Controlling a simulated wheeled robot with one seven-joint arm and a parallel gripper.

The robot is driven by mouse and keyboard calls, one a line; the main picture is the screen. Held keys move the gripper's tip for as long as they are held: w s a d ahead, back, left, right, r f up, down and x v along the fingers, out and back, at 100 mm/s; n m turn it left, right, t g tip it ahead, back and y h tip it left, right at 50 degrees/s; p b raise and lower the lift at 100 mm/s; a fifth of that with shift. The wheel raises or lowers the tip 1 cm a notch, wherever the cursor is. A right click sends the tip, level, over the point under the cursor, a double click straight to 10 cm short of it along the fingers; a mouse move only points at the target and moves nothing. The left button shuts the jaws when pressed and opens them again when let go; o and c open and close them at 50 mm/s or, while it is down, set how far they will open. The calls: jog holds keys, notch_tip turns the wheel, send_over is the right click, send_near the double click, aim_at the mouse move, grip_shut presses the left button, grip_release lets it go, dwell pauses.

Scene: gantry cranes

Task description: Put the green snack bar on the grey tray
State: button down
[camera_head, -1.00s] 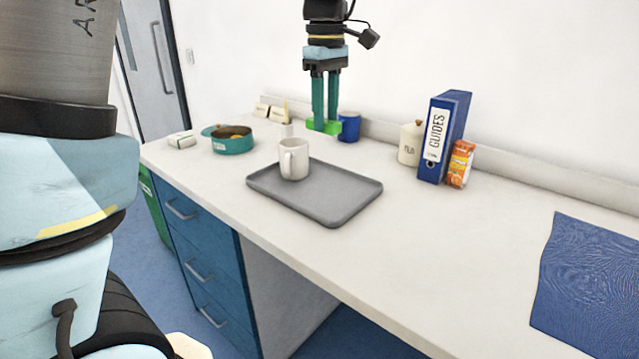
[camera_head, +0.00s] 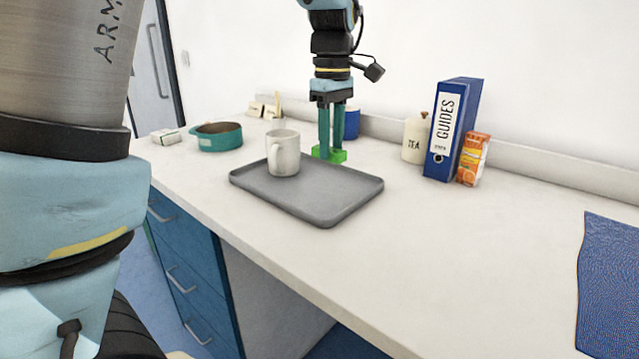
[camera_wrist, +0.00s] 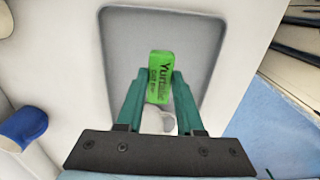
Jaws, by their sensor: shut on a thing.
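My gripper (camera_head: 328,154) is shut on the green snack bar (camera_head: 336,157), which shows below its two teal fingers. The bar also shows in the wrist view (camera_wrist: 158,72), with lettering on its upper face. The grey tray (camera_head: 325,215) lies on the counter, and the bar appears by its back edge in the head view. In the wrist view the tray (camera_wrist: 125,45) lies beneath the bar. The bar looks held above it; the exact height is hard to tell. A white mug (camera_head: 284,152) stands on the tray's left part, partly hidden by the bar and gripper in the wrist view.
A blue cup (camera_head: 352,122) stands behind my gripper. A tea jar (camera_head: 415,140), a blue guides binder (camera_head: 455,128) and an orange carton (camera_head: 473,160) stand at the right back. A teal pot (camera_head: 218,138) is at the left. The tray's right half is clear.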

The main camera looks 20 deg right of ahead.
aim_at(330, 194)
notch_tip(330, 194, down, 7)
jog(key=shift+f, duration=0.2)
jog(key=shift+f, duration=0.1)
jog(key=c, duration=0.5)
grip_release()
jog(key=shift+c, duration=0.2)
notch_tip(330, 194, up, 12)
jog(key=shift+r, duration=0.1)
dwell(0.5)
